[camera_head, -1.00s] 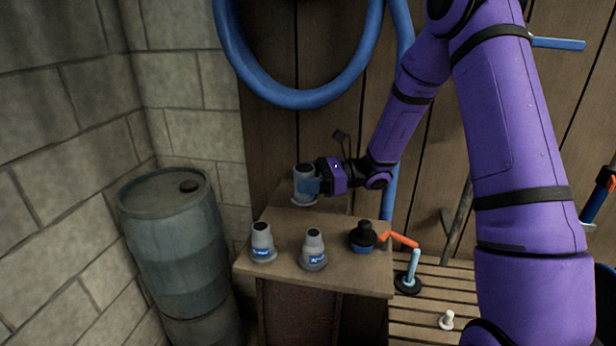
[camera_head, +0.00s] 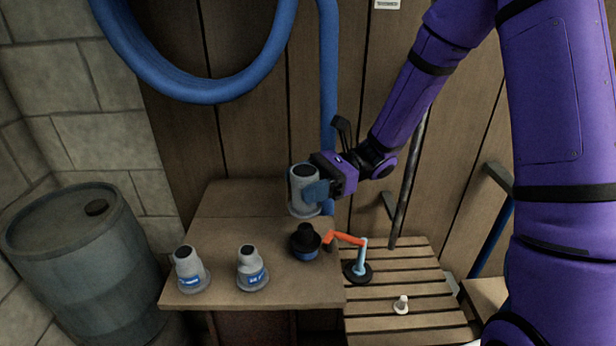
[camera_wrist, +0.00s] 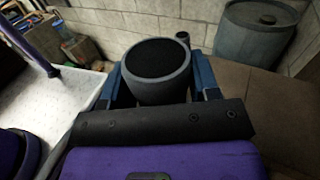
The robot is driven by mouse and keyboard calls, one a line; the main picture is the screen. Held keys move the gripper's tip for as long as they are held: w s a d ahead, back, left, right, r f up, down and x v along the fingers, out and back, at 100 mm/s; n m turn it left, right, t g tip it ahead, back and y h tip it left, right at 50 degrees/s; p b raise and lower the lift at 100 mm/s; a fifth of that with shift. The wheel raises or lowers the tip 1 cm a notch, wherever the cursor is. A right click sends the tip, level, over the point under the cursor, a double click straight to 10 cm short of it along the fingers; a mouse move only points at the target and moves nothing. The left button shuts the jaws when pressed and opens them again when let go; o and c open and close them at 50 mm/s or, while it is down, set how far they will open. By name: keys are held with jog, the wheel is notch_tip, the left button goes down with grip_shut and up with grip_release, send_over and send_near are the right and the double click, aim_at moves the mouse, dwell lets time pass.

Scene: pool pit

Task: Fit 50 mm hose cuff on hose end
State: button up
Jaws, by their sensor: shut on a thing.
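My gripper (camera_head: 318,189) is shut on a grey cuff (camera_head: 302,175), held upright with its flange down, over the back right of the wooden table (camera_head: 215,230). In the wrist view the cuff (camera_wrist: 157,88) shows a dark round opening between my two blue fingers. Two other grey cuffs with blue labels, one on the left (camera_head: 189,272) and one on the right (camera_head: 250,272), stand at the table's front; I cannot read their sizes. A blue hose (camera_head: 329,80) hangs in a loop on the plank wall and runs down behind my gripper.
A small white piece (camera_head: 401,305) lies on the slatted bench (camera_head: 430,275). A drum (camera_head: 80,260) stands left.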

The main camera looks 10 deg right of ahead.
aim_at(306, 226)
jog(key=shift+d+f, duration=0.1)
jog(key=shift+f, duration=1.4)
jog(key=shift+f, duration=1.05)
dwell(0.4)
jog(key=shift+f, duration=0.7)
jog(key=shift+f, duration=0.45)
jog(key=shift+f, duration=0.25)
jog(key=shift+f, duration=0.35)
dwell(0.4)
dwell(0.3)
